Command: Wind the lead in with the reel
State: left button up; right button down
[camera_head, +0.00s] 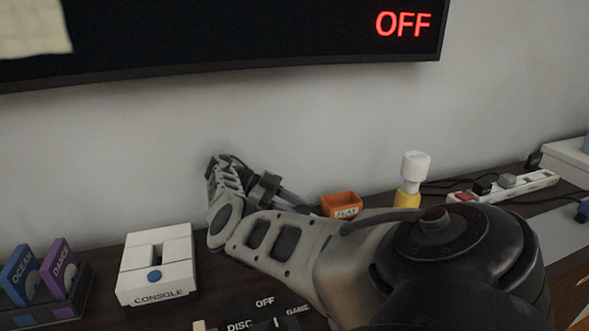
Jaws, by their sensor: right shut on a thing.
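My right arm crosses the picture from the lower right, and its wrist bends up near the middle. My right gripper (291,196) points right, just left of a small orange box (342,204) with a label. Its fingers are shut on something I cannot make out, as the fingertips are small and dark. No reel can be told for certain. Dark leads (436,184) lie on the dark top around a white power strip (520,186) at the right; parts of them are hidden behind my arm and other things. My left gripper is not in view.
A white cylinder on a yellow base (414,175) stands right of the orange box. A white console (156,264) and a rack with blue and purple cases (58,268) stand at the left. A switch panel (265,322) is below my forearm. A screen (300,40) reads OFF.

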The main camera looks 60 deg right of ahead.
jog(key=shift+f, duration=0.1)
jog(key=c, duration=0.9)
grip_release()
jog(key=shift+s, duration=0.1)
jog(key=r, duration=0.2)
jog(key=r+p, duration=0.1)
jog(key=r, duration=0.1)
jog(key=shift+s+a, duration=0.1)
jog(key=shift+a, duration=0.1)
pick_arm(q)
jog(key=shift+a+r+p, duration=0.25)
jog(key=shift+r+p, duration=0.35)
jog(key=shift+p, duration=0.5)
pick_arm(e)
jog(key=s+a+r, duration=0.7)
jog(key=a+r, duration=0.2)
jog(key=a, duration=0.2)
jog(key=shift+s+a, duration=0.15)
jog(key=shift+a, duration=0.1)
